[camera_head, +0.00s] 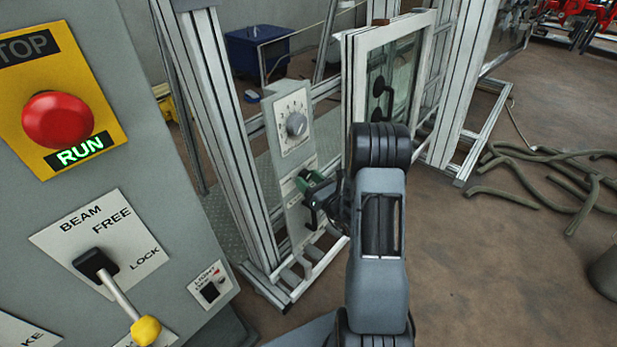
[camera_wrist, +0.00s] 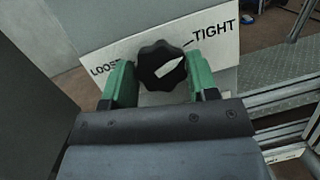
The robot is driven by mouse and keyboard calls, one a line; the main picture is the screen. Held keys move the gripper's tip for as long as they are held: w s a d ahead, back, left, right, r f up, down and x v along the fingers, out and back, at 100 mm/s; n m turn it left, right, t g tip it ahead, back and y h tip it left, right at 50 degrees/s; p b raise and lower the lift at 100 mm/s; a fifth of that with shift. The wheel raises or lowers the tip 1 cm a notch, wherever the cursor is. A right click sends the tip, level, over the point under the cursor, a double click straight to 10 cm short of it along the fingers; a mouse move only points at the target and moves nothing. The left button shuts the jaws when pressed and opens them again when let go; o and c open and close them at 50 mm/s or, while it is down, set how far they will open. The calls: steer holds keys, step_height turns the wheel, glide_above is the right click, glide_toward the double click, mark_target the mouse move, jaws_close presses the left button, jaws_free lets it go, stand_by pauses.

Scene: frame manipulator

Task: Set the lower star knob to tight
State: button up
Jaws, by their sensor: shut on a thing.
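The lower star knob (camera_wrist: 153,60) is black and lobed, with a white pointer on its face. It sits on a white plate (camera_wrist: 120,45) with LOOSE at the left and TIGHT at the upper right. The pointer is aimed up and right, towards the short black mark beside TIGHT; I cannot tell whether it lines up exactly. My gripper (camera_wrist: 154,82) has its green fingers on the left and right sides of the knob and is shut on it. In the head view my gripper (camera_head: 316,194) is at the lower part of the grey upright panel (camera_head: 275,105), where the knob is hidden.
A round dial knob (camera_head: 296,123) is higher on the same panel. Aluminium frame posts (camera_head: 215,110) stand left of it, and a framed window (camera_head: 400,75) stands right. A control cabinet with a red stop button (camera_head: 58,119) and a yellow-tipped lever (camera_head: 145,330) fills the left foreground.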

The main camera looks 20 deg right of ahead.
steer(key=shift+a+m, duration=0.1)
steer(key=shift+m, duration=0.5)
steer(key=o, duration=0.9)
steer(key=shift+h, duration=0.3)
steer(key=v, duration=1.4)
steer(key=shift+f+p, duration=0.1)
steer(key=shift+p, duration=0.2)
steer(key=shift+w+f, duration=0.1)
